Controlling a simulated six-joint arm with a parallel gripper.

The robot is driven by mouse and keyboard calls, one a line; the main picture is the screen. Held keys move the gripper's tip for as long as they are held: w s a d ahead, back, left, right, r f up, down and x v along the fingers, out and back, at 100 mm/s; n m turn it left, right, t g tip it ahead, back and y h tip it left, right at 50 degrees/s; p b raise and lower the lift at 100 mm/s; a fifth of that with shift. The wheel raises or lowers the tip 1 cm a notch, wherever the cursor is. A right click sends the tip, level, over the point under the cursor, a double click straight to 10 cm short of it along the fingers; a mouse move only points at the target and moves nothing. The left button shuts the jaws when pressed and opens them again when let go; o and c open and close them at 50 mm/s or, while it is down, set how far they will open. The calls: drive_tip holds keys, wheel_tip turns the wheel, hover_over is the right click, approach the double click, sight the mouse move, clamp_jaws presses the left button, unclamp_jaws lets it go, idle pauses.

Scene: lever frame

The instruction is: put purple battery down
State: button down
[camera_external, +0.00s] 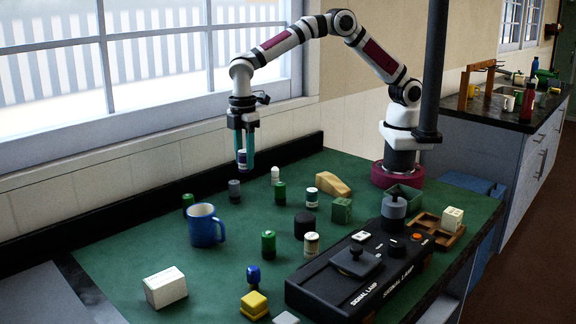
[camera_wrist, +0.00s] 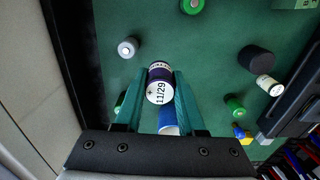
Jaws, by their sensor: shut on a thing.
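The battery is held in the air above the left back part of the green worktop (camera_external: 225,265). In the wrist view my gripper (camera_wrist: 161,76) holds the battery with its printed face toward the camera.
The blue mug (camera_external: 206,226) stands below and left of my gripper. A grey cylinder (camera_external: 234,191) and several green cylinders stand around. A black cylinder (camera_external: 305,224) and the signal lamp box (camera_external: 350,285) are to the right. Bare worktop lies between the mug and the black cylinder.

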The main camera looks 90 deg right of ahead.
drive_tip(key=a+f, duration=0.4)
drive_tip(key=a, duration=0.1)
drive_tip(key=a+f, duration=0.3)
drive_tip(key=shift+s+f, duration=0.1)
drive_tip(key=shift+s, duration=0.15)
drive_tip(key=shift+f, duration=1.95)
drive_tip(key=shift+f, duration=0.1)
drive_tip(key=c, duration=0.5)
unclamp_jaws()
